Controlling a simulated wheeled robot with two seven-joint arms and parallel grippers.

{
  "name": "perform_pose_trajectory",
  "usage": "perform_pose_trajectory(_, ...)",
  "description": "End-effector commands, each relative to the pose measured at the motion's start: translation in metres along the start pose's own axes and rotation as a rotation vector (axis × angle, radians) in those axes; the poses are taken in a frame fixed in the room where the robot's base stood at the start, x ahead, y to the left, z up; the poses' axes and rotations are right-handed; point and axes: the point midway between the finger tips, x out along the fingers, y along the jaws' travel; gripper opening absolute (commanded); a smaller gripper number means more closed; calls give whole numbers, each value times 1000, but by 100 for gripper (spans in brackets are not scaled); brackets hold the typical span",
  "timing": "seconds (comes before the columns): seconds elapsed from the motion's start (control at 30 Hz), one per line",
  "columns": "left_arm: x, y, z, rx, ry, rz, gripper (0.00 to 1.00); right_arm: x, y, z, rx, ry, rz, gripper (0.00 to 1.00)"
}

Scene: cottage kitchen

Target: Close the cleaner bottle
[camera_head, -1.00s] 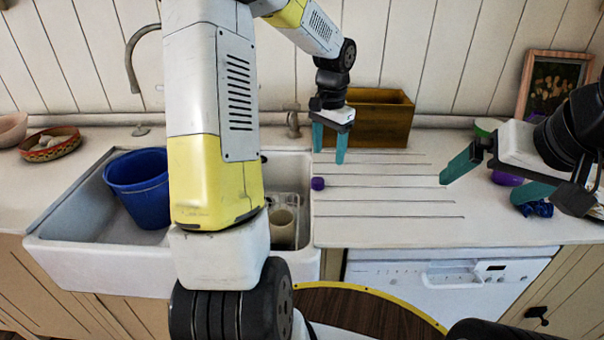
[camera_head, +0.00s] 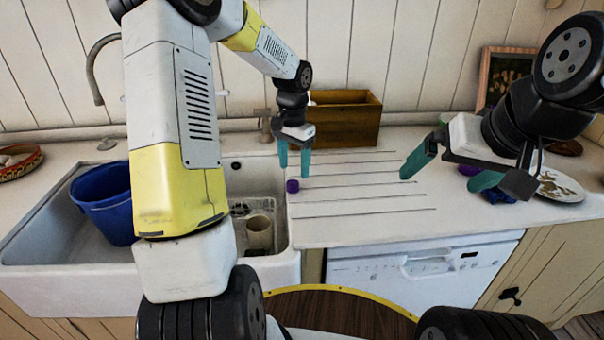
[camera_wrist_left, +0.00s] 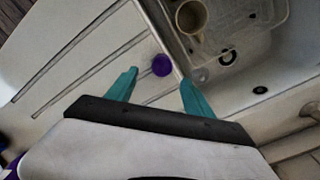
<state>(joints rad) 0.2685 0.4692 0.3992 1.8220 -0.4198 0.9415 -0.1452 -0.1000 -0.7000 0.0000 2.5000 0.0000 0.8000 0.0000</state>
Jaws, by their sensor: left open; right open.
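A small purple cap (camera_head: 292,186) lies on the white drainboard beside the sink's right edge. My left gripper (camera_head: 294,170) is open, fingers pointing down, just above and behind the cap in the head view. In the left wrist view the cap (camera_wrist_left: 161,65) shows beyond and between the open fingertips (camera_wrist_left: 159,77), with nothing held. My right gripper (camera_head: 438,178) is open and empty over the right of the counter. A purple object (camera_head: 468,170) shows partly behind it; I cannot tell whether it is the cleaner bottle. No bottle is clearly visible.
The white sink (camera_head: 160,262) holds a blue bucket (camera_head: 105,205) and a beige cup (camera_head: 259,232). A wooden box (camera_head: 345,122) stands by the wall. A blue crumpled cloth (camera_head: 500,195) and a plate (camera_head: 562,187) lie at right. The grooved drainboard between the grippers is clear.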

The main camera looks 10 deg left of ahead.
Motion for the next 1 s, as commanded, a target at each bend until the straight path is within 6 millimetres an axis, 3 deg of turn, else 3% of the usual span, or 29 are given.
perform_pose_trajectory(0.17,6,-1,2,0,-2,1,61,0,0,0,0,0,0,100)
perform_pose_trajectory(0.5,50,-3,6,1,-2,1,61,0,0,0,0,0,0,100)
perform_pose_trajectory(0.87,52,-3,6,0,0,0,61,0,0,0,0,0,0,100)
perform_pose_trajectory(1.0,52,-3,6,0,0,0,37,0,0,0,0,0,0,100)
